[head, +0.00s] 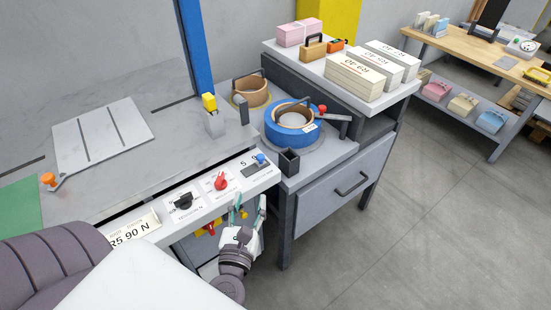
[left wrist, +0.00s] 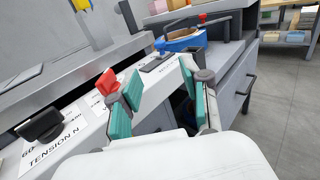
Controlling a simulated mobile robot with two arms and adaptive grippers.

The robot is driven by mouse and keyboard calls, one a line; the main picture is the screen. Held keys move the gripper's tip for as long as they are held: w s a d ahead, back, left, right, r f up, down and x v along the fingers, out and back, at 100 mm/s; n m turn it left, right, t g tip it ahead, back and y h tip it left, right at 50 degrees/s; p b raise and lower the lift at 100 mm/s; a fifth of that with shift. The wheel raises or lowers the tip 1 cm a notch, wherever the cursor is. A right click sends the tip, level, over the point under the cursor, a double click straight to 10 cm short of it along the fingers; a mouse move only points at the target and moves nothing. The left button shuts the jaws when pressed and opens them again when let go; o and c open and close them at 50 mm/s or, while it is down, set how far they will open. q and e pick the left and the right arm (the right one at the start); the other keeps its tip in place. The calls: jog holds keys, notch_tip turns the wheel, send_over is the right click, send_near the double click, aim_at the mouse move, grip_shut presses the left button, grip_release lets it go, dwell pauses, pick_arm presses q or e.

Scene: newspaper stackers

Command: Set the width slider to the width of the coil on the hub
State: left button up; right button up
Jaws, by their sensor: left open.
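The width slider (head: 254,166) is a dark slot with a blue knob (head: 261,158) at the right end of the sloped front panel. In the left wrist view the blue knob (left wrist: 160,45) lies beyond the fingers. The blue coil (head: 289,135) lies flat around the hub (head: 293,120) on the right-hand unit. A tan ring shows inside it. My left gripper (head: 250,204) is in front of and below the panel, near the slider's end. Its teal fingers are apart with nothing between them, as the left wrist view (left wrist: 166,100) also shows. My right gripper is not in view.
A red knob (head: 221,181) and a black tension knob (head: 184,202) sit left of the slider. A small dark box (head: 289,161) stands right of it. A red-tipped lever (head: 322,109) is beside the coil. Paper stacks (head: 354,78) lie on the shelf behind.

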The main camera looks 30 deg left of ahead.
pick_arm(q)
jog(key=p, duration=0.2)
send_near(260, 159)
jog(key=shift+w+a+r, duration=0.1)
jog(key=shift+a+r, duration=0.1)
jog(key=shift+r, duration=0.05)
jog(key=x, duration=0.3)
jog(key=p+x, duration=0.1)
jog(key=x, duration=0.1)
jog(key=p+x, duration=0.1)
jog(key=x, duration=0.2)
jog(key=shift+w+f, duration=0.3)
jog(key=shift+w, duration=0.05)
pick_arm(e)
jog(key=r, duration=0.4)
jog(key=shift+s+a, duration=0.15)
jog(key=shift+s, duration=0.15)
pick_arm(q)
grip_shut()
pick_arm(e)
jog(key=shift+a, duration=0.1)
